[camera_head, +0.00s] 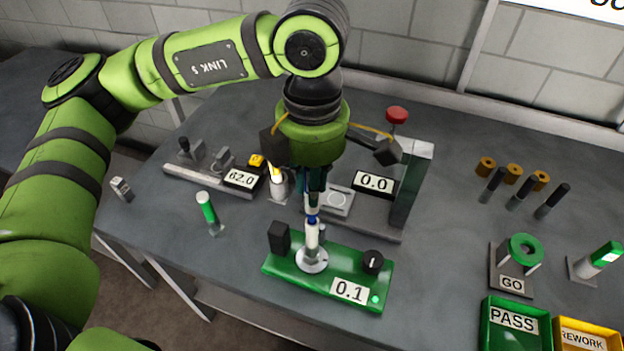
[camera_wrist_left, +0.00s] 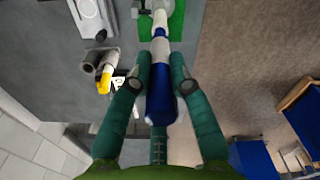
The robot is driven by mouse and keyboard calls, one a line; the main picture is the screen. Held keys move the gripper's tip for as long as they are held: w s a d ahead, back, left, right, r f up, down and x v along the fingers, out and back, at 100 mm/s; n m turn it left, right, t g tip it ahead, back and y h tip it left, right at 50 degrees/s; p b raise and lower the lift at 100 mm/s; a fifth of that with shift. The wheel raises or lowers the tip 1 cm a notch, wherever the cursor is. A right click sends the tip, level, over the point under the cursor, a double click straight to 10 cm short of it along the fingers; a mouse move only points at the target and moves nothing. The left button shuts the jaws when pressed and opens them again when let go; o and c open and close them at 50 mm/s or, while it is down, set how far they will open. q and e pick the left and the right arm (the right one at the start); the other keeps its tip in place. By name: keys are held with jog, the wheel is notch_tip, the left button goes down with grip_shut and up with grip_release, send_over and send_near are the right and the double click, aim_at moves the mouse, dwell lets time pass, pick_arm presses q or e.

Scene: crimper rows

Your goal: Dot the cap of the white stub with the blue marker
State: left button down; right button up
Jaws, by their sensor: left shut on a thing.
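My left gripper (camera_head: 314,190) is shut on the blue marker (camera_wrist_left: 161,100), which points down over the green fixture (camera_head: 335,287). The marker has a blue body, a white collar and a blue tip (camera_head: 312,217). The white stub (camera_head: 312,238) stands upright on a pale round plate on the fixture, directly below the tip. It also shows in the left wrist view (camera_wrist_left: 160,18), in line with the marker. The tip is at or just above the stub's cap; I cannot tell whether they touch. The tip hides the cap, so no dot can be seen.
The fixture carries a black block (camera_head: 279,238), a black knob (camera_head: 373,262) and a 0.1 display (camera_head: 349,290). Behind stand a press (camera_head: 410,185) with a red button and a 62.0 gauge (camera_head: 241,179). PASS (camera_head: 514,320) and REWORK bins lie right.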

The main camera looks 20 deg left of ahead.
dwell(0.3)
pick_arm(q)
jog(key=shift+r+p, duration=1.65)
jog(key=shift+r, duration=1.9)
